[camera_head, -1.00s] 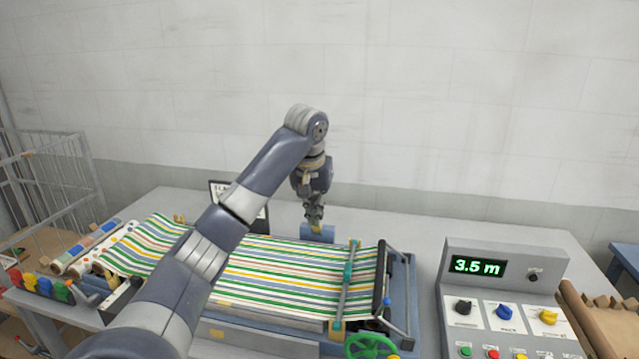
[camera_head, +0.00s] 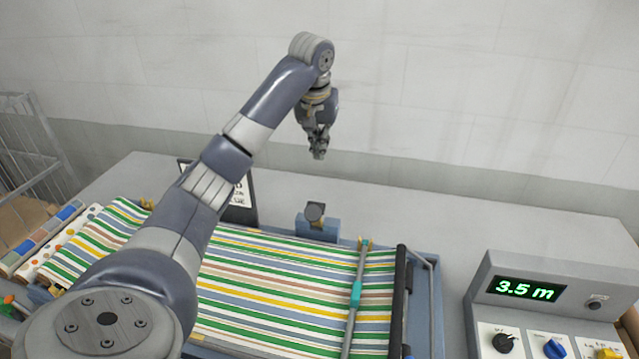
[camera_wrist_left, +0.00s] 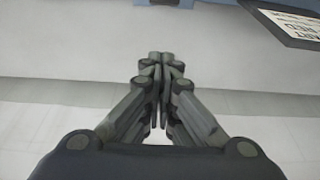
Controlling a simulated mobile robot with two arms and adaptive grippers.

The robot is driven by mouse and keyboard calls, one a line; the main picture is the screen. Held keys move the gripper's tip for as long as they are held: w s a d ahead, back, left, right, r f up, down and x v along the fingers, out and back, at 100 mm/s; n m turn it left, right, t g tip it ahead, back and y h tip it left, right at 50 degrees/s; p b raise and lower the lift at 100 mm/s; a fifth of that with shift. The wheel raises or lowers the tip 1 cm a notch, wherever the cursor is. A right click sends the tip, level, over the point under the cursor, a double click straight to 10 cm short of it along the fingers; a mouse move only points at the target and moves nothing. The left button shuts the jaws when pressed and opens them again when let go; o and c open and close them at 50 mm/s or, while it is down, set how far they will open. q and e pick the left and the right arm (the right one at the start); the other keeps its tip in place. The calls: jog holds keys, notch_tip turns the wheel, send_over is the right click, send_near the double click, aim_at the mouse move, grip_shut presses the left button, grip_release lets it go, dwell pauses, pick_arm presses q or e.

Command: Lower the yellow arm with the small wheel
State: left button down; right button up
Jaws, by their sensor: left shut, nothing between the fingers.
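My left gripper (camera_head: 318,150) is shut and empty, raised above the back of the table and clear of the machine. Its closed fingers also show in the left wrist view (camera_wrist_left: 163,62). Below it, a blue block (camera_head: 322,230) stands behind the striped sheet, with a dark round piece (camera_head: 315,211) on its top. I cannot tell whether that piece is the small wheel. No yellow arm can be made out clearly. My right gripper is not in view.
The striped sheet (camera_head: 285,285) lies across the press under a teal-fitted bar (camera_head: 356,290). A dark sign (camera_head: 240,200) stands behind my arm. The console (camera_head: 545,265) reading 3.5 m is at right. The table's back right is bare.

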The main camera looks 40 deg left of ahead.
aim_at(317, 215)
pick_arm(q)
notch_tip(317, 215, down, 12)
jog(key=p, duration=0.6)
jog(key=shift+s+r, duration=0.15)
jog(key=shift+s, duration=0.15)
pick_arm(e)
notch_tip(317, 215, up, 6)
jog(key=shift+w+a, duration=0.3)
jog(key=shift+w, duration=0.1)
pick_arm(q)
jog(key=shift+d, duration=0.1)
